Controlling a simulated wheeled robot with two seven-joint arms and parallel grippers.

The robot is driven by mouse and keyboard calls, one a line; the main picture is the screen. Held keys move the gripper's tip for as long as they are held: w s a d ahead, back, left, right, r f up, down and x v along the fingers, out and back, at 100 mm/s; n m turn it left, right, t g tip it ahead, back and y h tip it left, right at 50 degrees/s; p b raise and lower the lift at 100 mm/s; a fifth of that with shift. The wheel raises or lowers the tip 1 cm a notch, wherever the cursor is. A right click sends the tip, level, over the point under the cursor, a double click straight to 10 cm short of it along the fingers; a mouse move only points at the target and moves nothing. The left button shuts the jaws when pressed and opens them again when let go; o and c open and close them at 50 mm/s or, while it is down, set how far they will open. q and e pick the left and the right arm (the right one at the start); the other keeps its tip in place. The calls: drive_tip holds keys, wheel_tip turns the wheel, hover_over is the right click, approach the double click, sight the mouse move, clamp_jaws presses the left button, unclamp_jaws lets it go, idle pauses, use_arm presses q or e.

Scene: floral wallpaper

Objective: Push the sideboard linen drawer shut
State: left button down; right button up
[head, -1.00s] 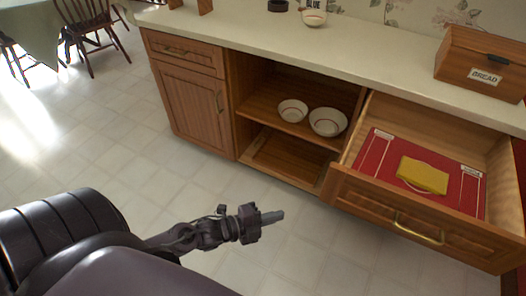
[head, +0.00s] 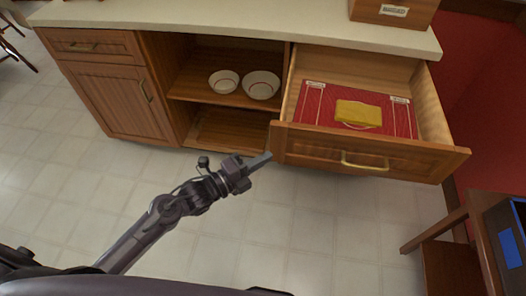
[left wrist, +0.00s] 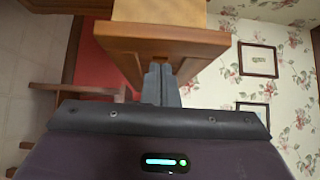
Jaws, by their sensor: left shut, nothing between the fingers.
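The linen drawer (head: 310,149) of the sideboard stands pulled out in the head view. It has a wooden front and a brass handle (head: 365,162). Inside lie a red lining and a folded yellow cloth (head: 358,113). My left gripper (head: 262,160) is shut and empty, near the left end of the drawer front. In the left wrist view my shut fingers (left wrist: 161,84) point at a wooden panel, likely the drawer front (left wrist: 165,38). I cannot tell whether they touch it. My right gripper is not in view.
Open shelves left of the drawer hold two bowls (head: 262,84). A closed cabinet door (head: 117,101) is further left. A wooden stand (head: 450,262) with a blue item is at the lower right. The tiled floor (head: 300,225) before the drawer is clear.

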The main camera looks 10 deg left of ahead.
use_arm(q)
drive_tip(key=shift+w, duration=1.05)
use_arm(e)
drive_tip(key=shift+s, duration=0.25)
use_arm(q)
drive_tip(key=shift+w, duration=0.1)
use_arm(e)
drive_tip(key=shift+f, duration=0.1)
